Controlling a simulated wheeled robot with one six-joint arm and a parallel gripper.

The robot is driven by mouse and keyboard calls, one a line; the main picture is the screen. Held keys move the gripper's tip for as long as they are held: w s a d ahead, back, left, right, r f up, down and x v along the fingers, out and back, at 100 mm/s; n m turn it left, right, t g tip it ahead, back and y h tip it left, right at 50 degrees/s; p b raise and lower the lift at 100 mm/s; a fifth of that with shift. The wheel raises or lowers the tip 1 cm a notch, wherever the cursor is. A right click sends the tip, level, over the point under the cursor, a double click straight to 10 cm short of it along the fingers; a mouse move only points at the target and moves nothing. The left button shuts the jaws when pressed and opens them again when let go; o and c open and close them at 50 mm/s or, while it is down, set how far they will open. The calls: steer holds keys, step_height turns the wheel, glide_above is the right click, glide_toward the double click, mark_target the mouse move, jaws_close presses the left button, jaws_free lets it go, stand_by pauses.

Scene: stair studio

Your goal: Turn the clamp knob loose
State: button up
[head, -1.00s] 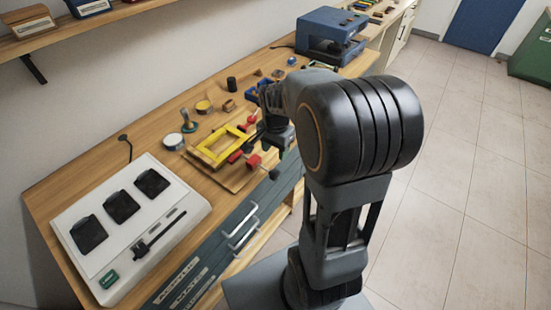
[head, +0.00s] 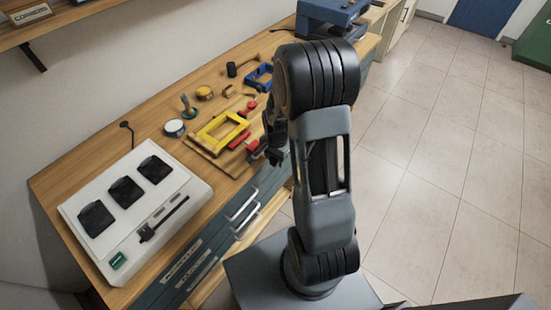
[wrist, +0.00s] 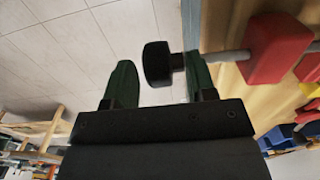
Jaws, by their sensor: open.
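The clamp has a red block (wrist: 275,48) with a metal rod through it, ending in a black knob (wrist: 158,63). In the wrist view the knob appears between the two dark green fingertips of my open gripper (wrist: 160,80); the rod crosses the right finger's line. I cannot tell whether a finger touches the knob. In the head view my gripper (head: 274,150) is at the bench's front edge, beside the red clamp parts (head: 254,144); the knob is hidden there. The clamp lies by a yellow frame (head: 222,130) on a wooden board.
A white device with black pads (head: 135,210) stands at the left of the bench. A round tin (head: 175,128), a blue clamp (head: 260,76) and a blue machine (head: 333,18) are further back. Drawer handles (head: 243,205) stick out in front. The tiled floor at right is clear.

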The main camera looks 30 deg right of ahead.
steer(key=shift+f, duration=0.45)
steer(key=shift+c, duration=0.4)
